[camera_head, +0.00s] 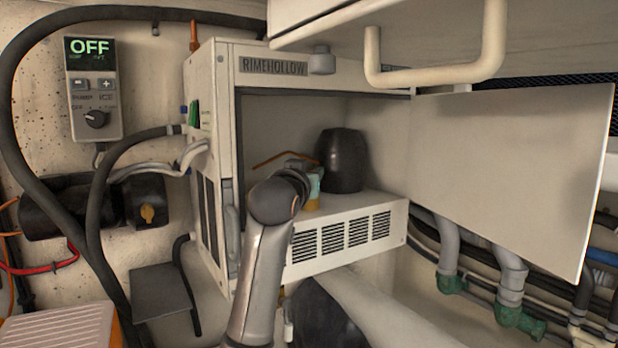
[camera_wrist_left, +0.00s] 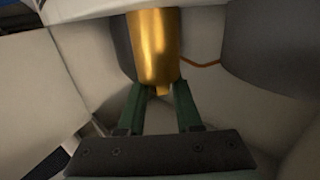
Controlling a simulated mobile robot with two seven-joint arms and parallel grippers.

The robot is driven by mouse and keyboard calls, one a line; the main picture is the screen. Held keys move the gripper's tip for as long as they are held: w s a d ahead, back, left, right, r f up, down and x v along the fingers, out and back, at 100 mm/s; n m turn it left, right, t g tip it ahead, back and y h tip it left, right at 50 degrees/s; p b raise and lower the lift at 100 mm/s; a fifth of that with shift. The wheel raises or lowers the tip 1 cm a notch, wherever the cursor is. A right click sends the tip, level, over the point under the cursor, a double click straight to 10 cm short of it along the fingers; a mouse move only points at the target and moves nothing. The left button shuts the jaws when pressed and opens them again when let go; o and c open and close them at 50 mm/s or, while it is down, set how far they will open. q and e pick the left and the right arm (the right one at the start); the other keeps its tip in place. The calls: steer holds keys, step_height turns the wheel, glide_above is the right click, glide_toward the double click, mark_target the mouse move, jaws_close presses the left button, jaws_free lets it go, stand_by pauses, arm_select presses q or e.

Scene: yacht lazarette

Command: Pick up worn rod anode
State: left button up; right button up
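A gold cylinder (camera_wrist_left: 158,45) with a small tab at its near end fills the top middle of the left wrist view. I cannot tell whether it is the worn rod anode. My left gripper (camera_wrist_left: 164,88) has its two green fingers apart, with their tips at the cylinder's near end and the tab between them. Whether they press on it is not clear. In the head view my left gripper (camera_head: 314,184) is at the open cabinet, beside a small gold piece (camera_head: 312,204), with my wrist covering much of it. My right gripper is not in view.
The white cabinet (camera_head: 328,75) stands open, with a black rounded object (camera_head: 341,160) and a thin orange wire (camera_head: 270,159) inside. Its door panel (camera_head: 505,165) extends right. A pale handle (camera_head: 440,74) hangs above. Hoses and green fittings (camera_head: 452,284) crowd the lower right.

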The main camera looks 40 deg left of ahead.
arm_select(q)
jaws_close()
steer(key=shift+r, duration=0.15)
